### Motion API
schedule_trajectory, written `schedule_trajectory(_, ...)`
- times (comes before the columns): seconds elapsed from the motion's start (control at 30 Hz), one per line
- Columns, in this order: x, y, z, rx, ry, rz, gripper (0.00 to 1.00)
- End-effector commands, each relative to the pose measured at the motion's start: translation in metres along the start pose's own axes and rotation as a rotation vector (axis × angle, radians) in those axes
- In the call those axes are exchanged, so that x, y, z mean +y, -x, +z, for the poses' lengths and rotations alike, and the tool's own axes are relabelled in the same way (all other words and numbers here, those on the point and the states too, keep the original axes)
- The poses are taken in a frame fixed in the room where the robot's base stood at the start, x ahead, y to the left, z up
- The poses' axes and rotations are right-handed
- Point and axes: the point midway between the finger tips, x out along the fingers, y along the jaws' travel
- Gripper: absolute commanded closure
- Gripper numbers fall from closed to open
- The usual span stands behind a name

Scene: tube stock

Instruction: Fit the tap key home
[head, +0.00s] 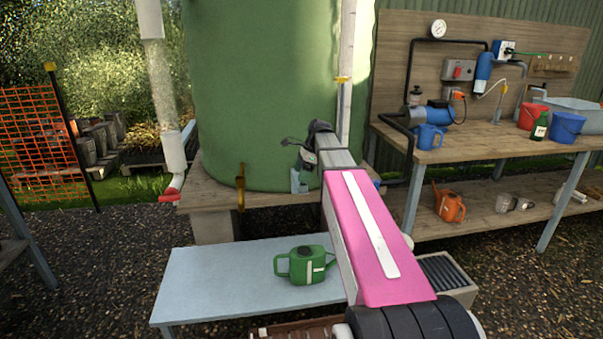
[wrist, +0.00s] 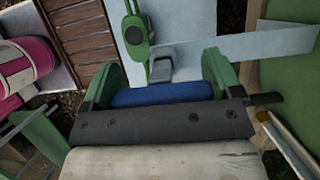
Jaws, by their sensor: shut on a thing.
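My gripper (head: 303,160) is in front of the green tank, above the far edge of the pale blue bench in the head view. In the wrist view my gripper (wrist: 160,85) has its green fingers closed on the ends of a blue bar (wrist: 160,94). A grey block (wrist: 163,62) shows beyond the bar; together they look like the tap key. Its lower end seems to show as a pale grey piece (head: 297,182) under my gripper. A brass-coloured tap (head: 240,187) stands at the tank's foot, left of my gripper and apart from it. The key's far end is hidden.
A green watering can (head: 303,265) stands on the pale blue bench (head: 205,285). The green tank (head: 250,80) rests on a wooden stand (head: 212,202). A white downpipe (head: 160,90) with a red end is at left. A workbench (head: 470,150) with buckets is at right.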

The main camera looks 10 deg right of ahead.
Motion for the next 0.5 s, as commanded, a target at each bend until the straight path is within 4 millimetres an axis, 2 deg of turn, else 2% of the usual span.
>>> schedule_trajectory(0.5,-0.0001,-0.0044,-0.0018,0.0,0.0,0.0,0.4)
